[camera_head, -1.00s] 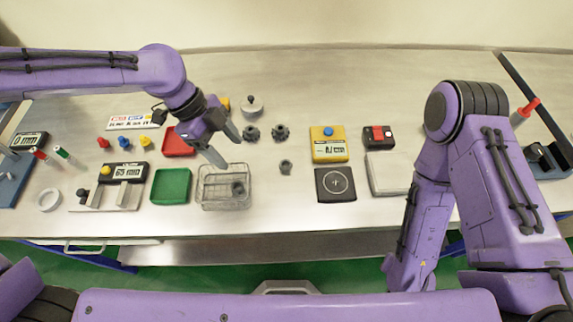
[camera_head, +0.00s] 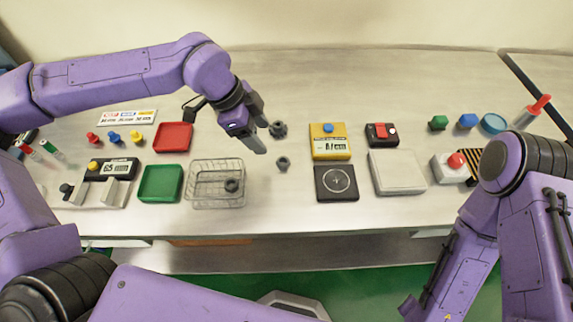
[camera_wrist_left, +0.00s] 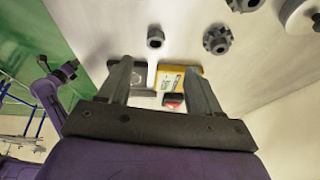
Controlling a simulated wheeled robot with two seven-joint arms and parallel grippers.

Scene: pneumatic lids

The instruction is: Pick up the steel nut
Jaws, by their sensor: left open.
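A small dark grey steel nut (camera_head: 283,163) lies on the bench to the right of the wire basket. It also shows in the left wrist view (camera_wrist_left: 155,37), beyond my fingertips. A similar dark ring-shaped piece (camera_head: 231,185) lies in the wire basket (camera_head: 205,203). My left gripper (camera_head: 262,136) is open and empty, above the bench and just up-left of the nut, apart from it. In the left wrist view its two fingers (camera_wrist_left: 158,70) stand wide apart. My right gripper is not in view.
Dark gears (camera_head: 278,129) lie behind the nut, partly hidden by my left gripper. A green tray (camera_head: 160,184) and a red tray (camera_head: 173,137) stand left. A yellow gauge (camera_head: 330,148) and a black pad (camera_head: 336,183) stand right.

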